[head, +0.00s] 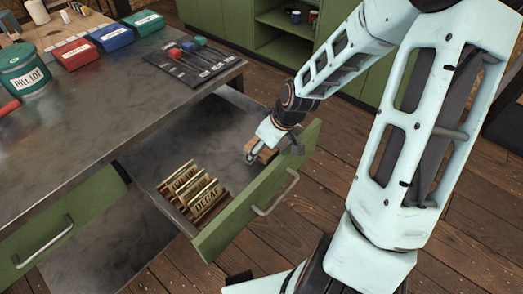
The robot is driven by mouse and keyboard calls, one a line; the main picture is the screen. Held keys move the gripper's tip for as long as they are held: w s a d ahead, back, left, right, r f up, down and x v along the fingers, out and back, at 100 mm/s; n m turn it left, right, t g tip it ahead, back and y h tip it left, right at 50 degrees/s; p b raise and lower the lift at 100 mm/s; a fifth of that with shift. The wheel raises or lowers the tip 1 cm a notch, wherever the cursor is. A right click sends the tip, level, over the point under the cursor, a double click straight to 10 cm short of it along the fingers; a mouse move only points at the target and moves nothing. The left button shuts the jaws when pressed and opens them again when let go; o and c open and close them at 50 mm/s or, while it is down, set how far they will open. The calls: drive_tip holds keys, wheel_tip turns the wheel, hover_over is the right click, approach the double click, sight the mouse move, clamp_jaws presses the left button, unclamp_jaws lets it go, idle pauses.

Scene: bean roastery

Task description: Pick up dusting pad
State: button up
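My gripper (252,157) reaches down into the open green drawer (262,196), at its right end. A small tan-brown block (267,155), possibly the dusting pad, is at the fingertips, partly hidden by them. I cannot tell whether the fingers are closed on it or only beside it, nor whether it rests on the drawer floor. No other thing in view is clearly a dusting pad.
Wooden stamps or cards (207,203), one reading DECAF, stand in the drawer's left part. The metal-topped table (120,105) holds a green HILL LOT tin (25,74), red, blue and green boxes, and a dark tray (195,62). Green cabinets (230,22) stand behind.

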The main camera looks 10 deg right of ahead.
drive_tip(key=c, duration=1.1)
wheel_tip(320, 180, up, 11)
drive_tip(key=p, duration=0.4)
drive_tip(key=shift+f, duration=0.2)
